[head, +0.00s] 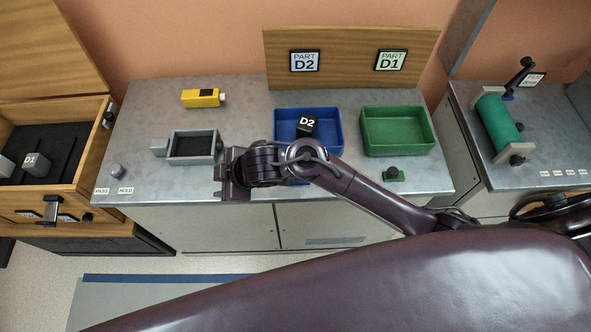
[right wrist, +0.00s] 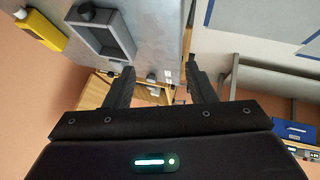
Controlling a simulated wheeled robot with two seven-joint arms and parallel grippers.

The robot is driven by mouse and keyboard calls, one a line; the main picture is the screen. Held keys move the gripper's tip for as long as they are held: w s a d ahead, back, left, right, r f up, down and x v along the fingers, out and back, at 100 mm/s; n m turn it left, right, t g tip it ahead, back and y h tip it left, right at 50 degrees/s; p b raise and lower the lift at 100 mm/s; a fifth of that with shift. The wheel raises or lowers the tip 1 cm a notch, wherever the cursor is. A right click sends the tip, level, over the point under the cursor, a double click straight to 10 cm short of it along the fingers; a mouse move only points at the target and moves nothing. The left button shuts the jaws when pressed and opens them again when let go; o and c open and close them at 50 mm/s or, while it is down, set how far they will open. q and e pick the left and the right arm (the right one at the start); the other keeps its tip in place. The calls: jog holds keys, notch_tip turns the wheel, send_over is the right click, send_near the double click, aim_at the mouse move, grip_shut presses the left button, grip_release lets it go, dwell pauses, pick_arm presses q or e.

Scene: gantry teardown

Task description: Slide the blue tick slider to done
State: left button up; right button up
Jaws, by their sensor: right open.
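The blue tick slider is mostly covered by my right arm in the head view; only a sliver of blue (head: 297,182) shows below the wrist, in front of the blue tray (head: 334,125), and I cannot tell its position. My right gripper (head: 219,180) is open and empty above the bench front, left of the blue tray, pointing left. Its open fingers also show in the right wrist view (right wrist: 162,82). My left gripper is not in view.
A grey open box (head: 193,160) stands left of my gripper, with a yellow device (head: 202,98) behind it. A small knob (head: 117,171) sits by the PASS and HOLD labels. A black D2 block (head: 306,125) lies in the blue tray. A wooden drawer (head: 50,175) stands at left.

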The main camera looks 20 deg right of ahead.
jog(key=d+n+g+h, duration=0.1)
jog(key=d+n+h, duration=0.1)
jog(key=d, duration=0.4)
jog(key=w+d+f+n+g+h, duration=0.1)
jog(key=d+n+g+h, duration=0.1)
jog(key=d, duration=0.4)
jog(key=d+n+g+h, duration=0.2)
jog(key=d+n, duration=0.2)
jog(key=d, duration=0.2)
jog(key=shift+w+d+f, duration=0.1)
jog(key=shift+w+f, duration=0.15)
jog(key=shift+d+f, duration=0.15)
jog(key=shift+f, duration=0.15)
notch_tip(320, 180, down, 6)
jog(key=shift+r+b, duration=0.1)
jog(key=shift+b, duration=0.3)
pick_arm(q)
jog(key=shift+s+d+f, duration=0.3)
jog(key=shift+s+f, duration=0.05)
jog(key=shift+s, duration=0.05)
pick_arm(e)
jog(key=shift+f, duration=0.6)
